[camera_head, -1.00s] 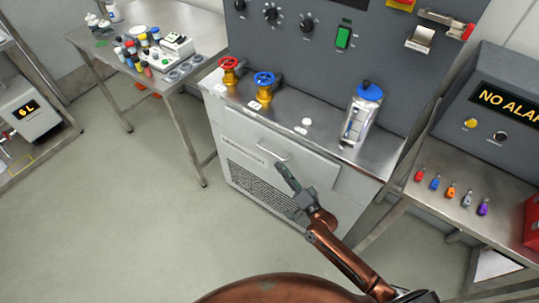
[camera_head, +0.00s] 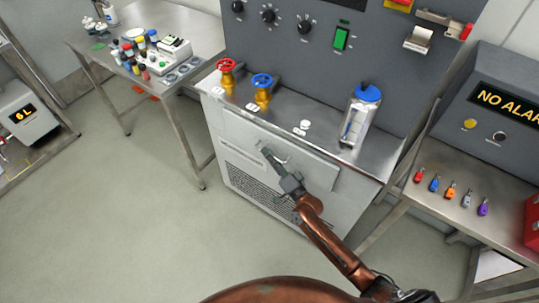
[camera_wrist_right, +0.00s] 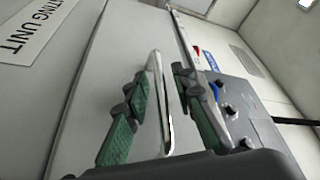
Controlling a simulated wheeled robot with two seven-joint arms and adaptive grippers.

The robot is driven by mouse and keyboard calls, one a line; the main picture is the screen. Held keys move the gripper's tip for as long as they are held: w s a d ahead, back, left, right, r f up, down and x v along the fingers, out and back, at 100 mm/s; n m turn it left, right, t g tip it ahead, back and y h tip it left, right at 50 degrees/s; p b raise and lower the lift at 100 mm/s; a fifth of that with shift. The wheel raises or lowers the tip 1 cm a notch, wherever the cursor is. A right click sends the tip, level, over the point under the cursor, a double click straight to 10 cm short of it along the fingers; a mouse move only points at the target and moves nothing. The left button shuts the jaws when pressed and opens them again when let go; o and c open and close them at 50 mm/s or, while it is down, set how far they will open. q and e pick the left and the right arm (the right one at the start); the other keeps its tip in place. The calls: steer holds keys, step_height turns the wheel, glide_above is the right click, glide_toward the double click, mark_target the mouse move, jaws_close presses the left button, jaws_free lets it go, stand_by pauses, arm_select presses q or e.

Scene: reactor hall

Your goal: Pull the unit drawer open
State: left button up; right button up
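The unit drawer (camera_head: 240,131) is the pale upper front panel of the grey unit, and it looks closed. Its silver bar handle (camera_wrist_right: 158,100) stands out from the panel in the right wrist view. My right gripper (camera_head: 268,155) is at the drawer front and partly hides the handle in the head view. In the right wrist view my right gripper (camera_wrist_right: 159,73) is open, with one green-padded finger on each side of the handle. Gaps show between the fingers and the bar. My left gripper is not in view.
On the unit's top stand a red valve (camera_head: 226,75), a blue valve (camera_head: 263,90) and a blue-capped canister (camera_head: 361,115). Side tables flank the unit, with bottles on the left one and coloured tags (camera_head: 451,191) on the right one. The floor in front is clear.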

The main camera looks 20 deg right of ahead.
jaws_close()
stand_by(0.3)
steer(key=shift+d, duration=0.15)
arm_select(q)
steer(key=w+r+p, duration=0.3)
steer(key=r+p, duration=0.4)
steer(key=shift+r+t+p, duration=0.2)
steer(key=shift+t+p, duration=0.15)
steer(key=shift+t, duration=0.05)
arm_select(e)
steer(key=s+a, duration=1.4)
steer(key=a, duration=0.5)
steer(key=shift+s, duration=0.4)
steer(key=shift+f, duration=0.1)
